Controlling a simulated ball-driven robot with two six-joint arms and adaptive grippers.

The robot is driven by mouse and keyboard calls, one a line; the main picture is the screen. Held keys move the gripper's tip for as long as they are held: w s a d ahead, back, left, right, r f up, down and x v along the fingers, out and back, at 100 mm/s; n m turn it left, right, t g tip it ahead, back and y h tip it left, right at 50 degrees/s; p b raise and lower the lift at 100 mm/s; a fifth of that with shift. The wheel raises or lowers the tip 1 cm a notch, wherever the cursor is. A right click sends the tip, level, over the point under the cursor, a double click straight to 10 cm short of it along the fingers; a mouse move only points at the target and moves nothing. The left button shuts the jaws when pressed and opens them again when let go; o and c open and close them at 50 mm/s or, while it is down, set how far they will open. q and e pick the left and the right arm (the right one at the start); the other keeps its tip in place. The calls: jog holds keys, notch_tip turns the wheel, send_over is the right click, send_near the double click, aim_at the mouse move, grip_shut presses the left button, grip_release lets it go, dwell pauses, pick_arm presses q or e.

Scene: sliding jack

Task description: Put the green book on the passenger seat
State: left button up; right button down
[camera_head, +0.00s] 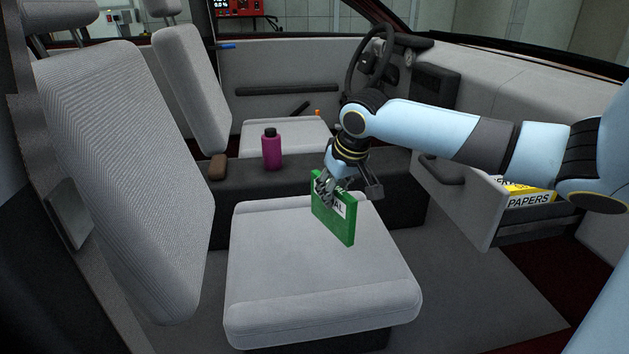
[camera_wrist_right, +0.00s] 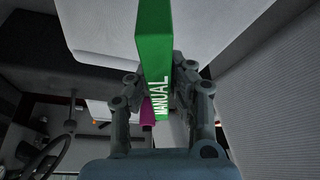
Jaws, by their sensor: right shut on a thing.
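The green book (camera_head: 333,212), with a white label, is upright over the light grey passenger seat (camera_head: 290,285). I cannot tell whether its lower edge touches the cushion. My right gripper (camera_head: 328,186) is shut on the top part of the book. In the right wrist view the book (camera_wrist_right: 156,45) stands between the two fingers of my right gripper (camera_wrist_right: 160,100), and the word MANUAL shows on its spine. My left gripper is not in view.
A magenta bottle (camera_head: 272,150) stands on the dark centre console (camera_head: 238,180) behind the seat cushion. An open glove drawer (camera_head: 470,205) with yellow papers (camera_head: 528,194) is at the right. The seat backrest (camera_head: 125,170) rises at the left. The cushion's front part is clear.

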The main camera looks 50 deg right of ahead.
jog(key=w+a+f+b, duration=0.1)
jog(key=w+f+b, duration=0.1)
jog(key=w+f, duration=0.1)
jog(key=w+a+f+b, duration=0.1)
jog(key=w+f+b, duration=0.1)
jog(key=w+f, duration=0.2)
jog(key=w+a+f+b, duration=0.2)
jog(key=w+f+b, duration=0.1)
jog(key=f, duration=0.1)
jog(key=shift+w+f, duration=0.15)
jog(key=shift+w, duration=0.15)
jog(key=c, duration=1.2)
grip_release()
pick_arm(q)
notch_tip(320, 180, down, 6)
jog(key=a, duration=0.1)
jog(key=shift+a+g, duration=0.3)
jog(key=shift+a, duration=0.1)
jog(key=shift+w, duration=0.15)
